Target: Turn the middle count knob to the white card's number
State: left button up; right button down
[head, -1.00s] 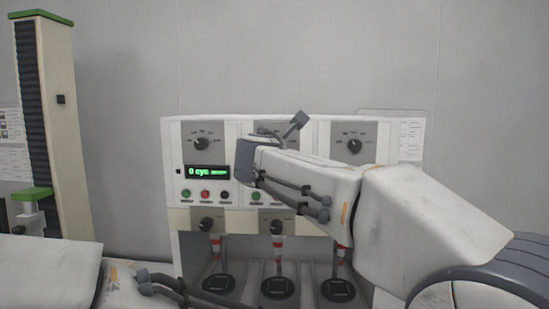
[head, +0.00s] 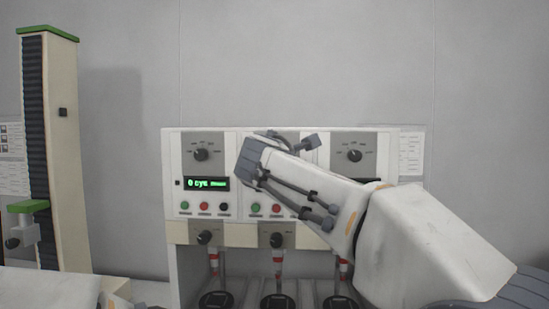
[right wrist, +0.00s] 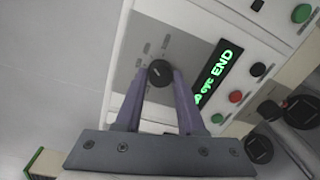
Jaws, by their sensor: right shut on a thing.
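The middle knob (right wrist: 160,73) is a dark round dial with a pale mark, on a grey panel with small printed labels around it. In the right wrist view both fingers of my right gripper (right wrist: 161,78) are shut on the knob, one on each side. The green display (right wrist: 217,77) beside it reads "0 cyc END". In the head view my right wrist and forearm cover the middle knob and its display. I cannot make out the white card or the number the knob points to. My left gripper's fingers are out of view.
The white tester (head: 305,134) has a left knob (head: 201,154) and a right knob (head: 354,155) in plain view. Small coloured buttons and lower black knobs (head: 277,240) sit below. A tall green-topped column (head: 62,150) stands at left; paper (head: 411,155) hangs behind.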

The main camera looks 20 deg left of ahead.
jog(key=c, duration=0.5)
grip_release()
jog(key=b+v, duration=0.4)
jog(key=v, duration=0.6)
jog(key=shift+s, duration=0.25)
jog(key=shift+d+f, duration=0.1)
